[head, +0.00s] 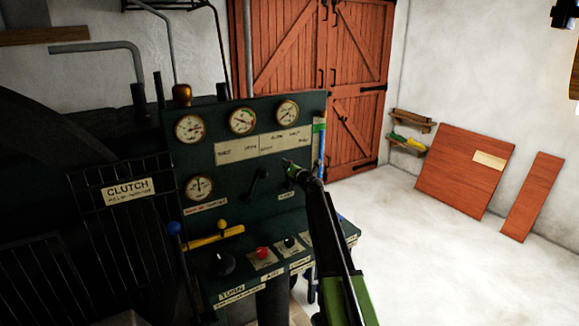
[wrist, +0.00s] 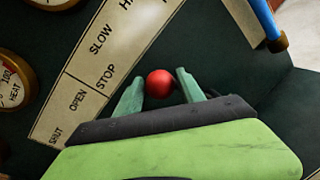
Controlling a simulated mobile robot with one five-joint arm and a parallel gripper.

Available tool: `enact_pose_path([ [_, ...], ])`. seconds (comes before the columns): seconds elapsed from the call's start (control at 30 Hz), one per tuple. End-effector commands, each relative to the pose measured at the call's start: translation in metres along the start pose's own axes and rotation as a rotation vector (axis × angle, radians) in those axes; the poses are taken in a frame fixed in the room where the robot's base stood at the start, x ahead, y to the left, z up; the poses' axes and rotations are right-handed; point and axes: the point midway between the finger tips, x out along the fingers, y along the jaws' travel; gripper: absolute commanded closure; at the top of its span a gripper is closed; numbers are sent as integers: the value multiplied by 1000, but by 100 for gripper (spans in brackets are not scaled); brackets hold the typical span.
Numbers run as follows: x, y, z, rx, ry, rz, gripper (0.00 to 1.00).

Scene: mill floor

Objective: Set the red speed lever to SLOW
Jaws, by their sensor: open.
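The red ball knob (wrist: 160,84) of the speed lever shows in the wrist view between the two green fingertips of my gripper (wrist: 158,80). The fingers are apart, one on each side of the knob; I cannot tell whether either touches it. The lever's shaft is hidden. A cream label plate (wrist: 92,88) lies to the left, with SLOW, STOP, OPEN and SHUT readable and another word starting with H cut off. In the head view my gripper (head: 289,166) is at the dark panel, below the label plate (head: 238,152), and the red knob cannot be made out.
A black lever (head: 258,181) stands left of my gripper on the panel. Round gauges (head: 242,121) sit above. A blue upright bar (wrist: 262,20) is at the panel's right edge. Below are a red button (head: 263,253) and a yellow lever (head: 213,238). The floor at right is open.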

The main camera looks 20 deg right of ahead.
Motion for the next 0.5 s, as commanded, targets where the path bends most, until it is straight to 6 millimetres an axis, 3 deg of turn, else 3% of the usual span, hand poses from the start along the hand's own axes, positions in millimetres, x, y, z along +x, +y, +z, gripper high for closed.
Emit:
enact_pose_path([
  [0.5,-138,1,0,0,0,-1,54],
])
